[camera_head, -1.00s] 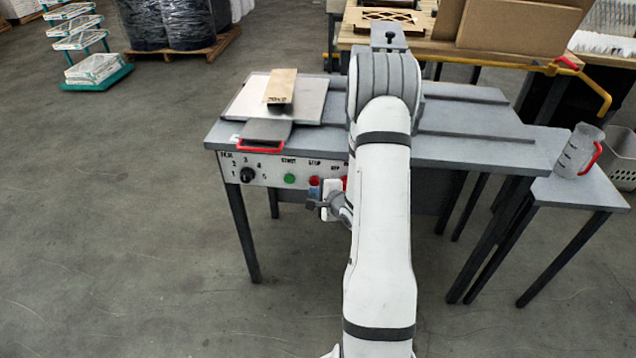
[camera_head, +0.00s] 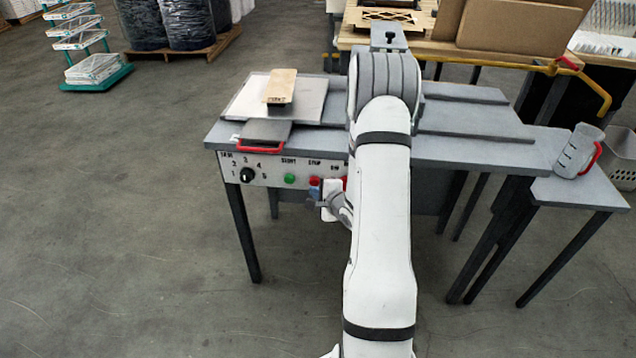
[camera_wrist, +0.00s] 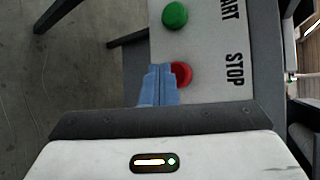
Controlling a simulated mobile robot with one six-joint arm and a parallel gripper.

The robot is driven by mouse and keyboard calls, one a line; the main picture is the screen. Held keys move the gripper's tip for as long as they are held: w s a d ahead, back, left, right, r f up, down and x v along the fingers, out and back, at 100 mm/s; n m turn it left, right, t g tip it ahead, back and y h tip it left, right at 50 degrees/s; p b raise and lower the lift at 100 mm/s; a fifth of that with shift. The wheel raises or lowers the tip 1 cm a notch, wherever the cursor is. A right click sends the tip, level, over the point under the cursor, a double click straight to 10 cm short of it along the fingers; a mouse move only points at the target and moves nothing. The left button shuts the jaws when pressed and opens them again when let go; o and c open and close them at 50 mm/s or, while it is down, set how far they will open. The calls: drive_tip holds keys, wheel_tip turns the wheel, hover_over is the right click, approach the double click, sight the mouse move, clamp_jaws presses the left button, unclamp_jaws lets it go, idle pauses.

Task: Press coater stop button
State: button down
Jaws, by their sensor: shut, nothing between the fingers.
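The coater (camera_head: 470,148) is a grey table-like machine with a white control panel on its front. The red stop button (camera_wrist: 183,73) sits beside the word STOP in the wrist view; in the head view the stop button (camera_head: 314,180) shows just above my fingertips. My gripper (camera_wrist: 160,70) is shut and empty, its blue fingers partly covering the red button's left side. In the head view my gripper (camera_head: 315,190) is at the panel. I cannot tell whether the fingertips touch the button.
The green start button (camera_wrist: 175,15) lies near the stop button. A black dial (camera_head: 247,175) is at the panel's left end. A red-handled tray (camera_head: 266,133) and a board (camera_head: 281,86) rest on top.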

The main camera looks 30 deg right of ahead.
drive_tip(key=shift+w, duration=0.1)
drive_tip(key=shift+w+d, duration=0.25)
drive_tip(key=shift+w, duration=0.1)
drive_tip(key=shift+w+d+p, duration=0.3)
drive_tip(key=shift+w, duration=0.1)
idle(1.1)
drive_tip(key=shift+s+a, duration=0.55)
drive_tip(key=shift+s, duration=0.2)
drive_tip(key=s+a, duration=0.1)
drive_tip(key=s, duration=0.1)
drive_tip(key=s+a, duration=0.1)
drive_tip(key=s, duration=0.1)
drive_tip(key=shift+a, duration=0.4)
idle(0.5)
